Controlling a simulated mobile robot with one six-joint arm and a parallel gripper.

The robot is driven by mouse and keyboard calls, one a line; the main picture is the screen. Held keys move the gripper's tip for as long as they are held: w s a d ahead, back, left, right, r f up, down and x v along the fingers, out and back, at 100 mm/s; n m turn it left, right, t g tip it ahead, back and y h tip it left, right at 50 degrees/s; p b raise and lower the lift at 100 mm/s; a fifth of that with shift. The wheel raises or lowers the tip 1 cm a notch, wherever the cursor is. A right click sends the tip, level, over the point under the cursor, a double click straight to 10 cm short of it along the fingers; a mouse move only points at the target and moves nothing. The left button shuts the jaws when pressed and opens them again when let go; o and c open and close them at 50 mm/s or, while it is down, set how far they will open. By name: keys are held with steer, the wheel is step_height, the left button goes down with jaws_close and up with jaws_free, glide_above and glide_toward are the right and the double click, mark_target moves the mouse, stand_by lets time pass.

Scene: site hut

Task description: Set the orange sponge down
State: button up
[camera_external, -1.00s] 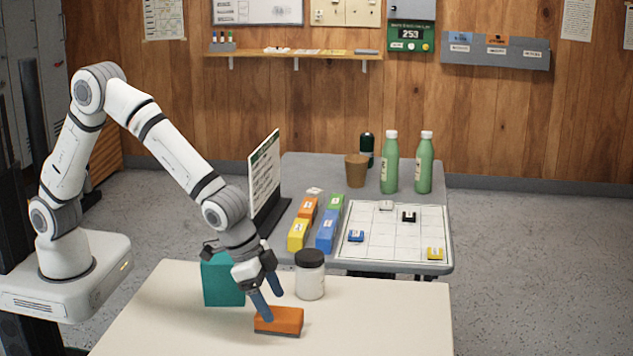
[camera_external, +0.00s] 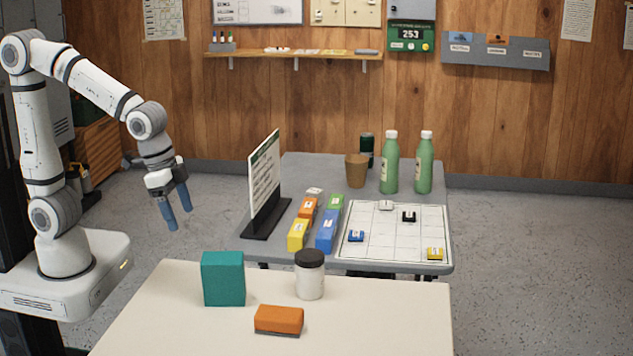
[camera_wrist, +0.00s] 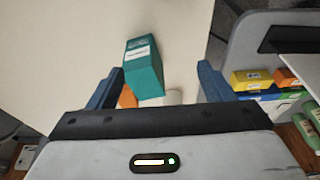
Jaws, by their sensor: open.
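The orange sponge (camera_external: 279,319) lies flat on the cream table (camera_external: 370,318), with a dark layer along its bottom edge. In the wrist view a small part of the orange sponge (camera_wrist: 127,97) shows behind the teal box, the rest hidden. My gripper (camera_external: 179,217) is open and empty, raised in the air to the left of and well above the sponge, clear of it. Its blue fingers also show in the wrist view (camera_wrist: 160,88), spread apart with nothing held between them.
A teal box (camera_external: 223,278) and a white jar with a dark lid (camera_external: 310,276) stand on the cream table behind the sponge. A grey table (camera_external: 330,168) behind holds a sign (camera_external: 264,180), coloured blocks, a grid board (camera_external: 396,235) and green bottles (camera_external: 390,165). The cream table's right side is clear.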

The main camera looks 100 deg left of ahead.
steer(key=s+a+f, duration=0.1)
steer(key=s+a, duration=0.1)
steer(key=s, duration=0.9)
steer(key=shift+s+a+f+g, duration=0.2)
steer(key=shift+s+a+g, duration=0.1)
steer(key=shift+s+g, duration=0.1)
